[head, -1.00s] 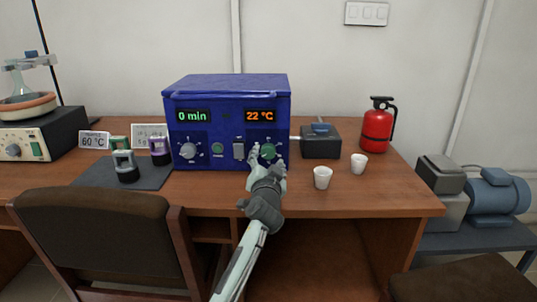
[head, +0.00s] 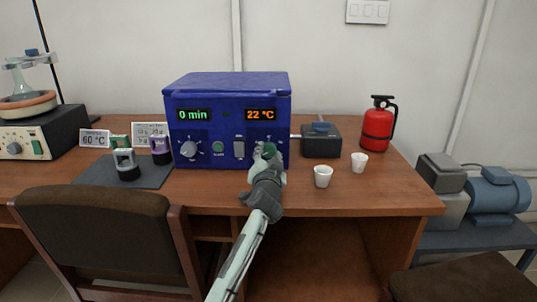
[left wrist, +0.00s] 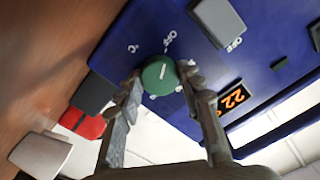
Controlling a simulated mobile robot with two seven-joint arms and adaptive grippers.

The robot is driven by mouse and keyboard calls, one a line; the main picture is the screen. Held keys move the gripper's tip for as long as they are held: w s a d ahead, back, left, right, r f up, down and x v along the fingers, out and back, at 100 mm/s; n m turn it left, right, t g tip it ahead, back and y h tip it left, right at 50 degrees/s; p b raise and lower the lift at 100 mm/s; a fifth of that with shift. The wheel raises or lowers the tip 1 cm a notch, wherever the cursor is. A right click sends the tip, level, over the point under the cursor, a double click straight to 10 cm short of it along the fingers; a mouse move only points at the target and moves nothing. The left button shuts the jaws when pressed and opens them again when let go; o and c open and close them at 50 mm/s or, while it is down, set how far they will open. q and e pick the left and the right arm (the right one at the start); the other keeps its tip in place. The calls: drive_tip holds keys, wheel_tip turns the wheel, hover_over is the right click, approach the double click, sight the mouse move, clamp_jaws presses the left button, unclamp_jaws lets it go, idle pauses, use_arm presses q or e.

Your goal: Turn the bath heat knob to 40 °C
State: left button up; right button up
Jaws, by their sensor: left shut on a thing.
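A round green knob (head: 269,149) with a white pointer line is on the lower right of the blue unit's front (head: 228,130). The unit's orange display (head: 260,115) reads 22 °C and its green one reads 0 min. In the left wrist view the green knob (left wrist: 157,77) has OFF and °C marks around it; the line points roughly toward OFF. My left gripper (head: 265,160) is at the knob, shut on it, one finger on each side. Its fingers hide part of the dial in the head view. My right gripper is not in view.
A heating bath with a flask (head: 38,135) stands at the far left, near a 60 °C card (head: 94,139). White cups (head: 322,177), a dark box (head: 321,143) and a red extinguisher (head: 377,125) are on the right. A chair (head: 100,245) stands in front.

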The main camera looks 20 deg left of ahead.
use_arm(q)
drive_tip(key=shift+m, duration=0.3)
drive_tip(key=m, duration=1.1)
drive_tip(key=shift+m, duration=0.3)
drive_tip(key=m, duration=0.5)
drive_tip(key=shift+m, duration=0.3)
drive_tip(key=m, duration=0.5)
drive_tip(key=shift+m, duration=0.4)
drive_tip(key=o, duration=1.2)
drive_tip(key=shift+c, duration=0.2)
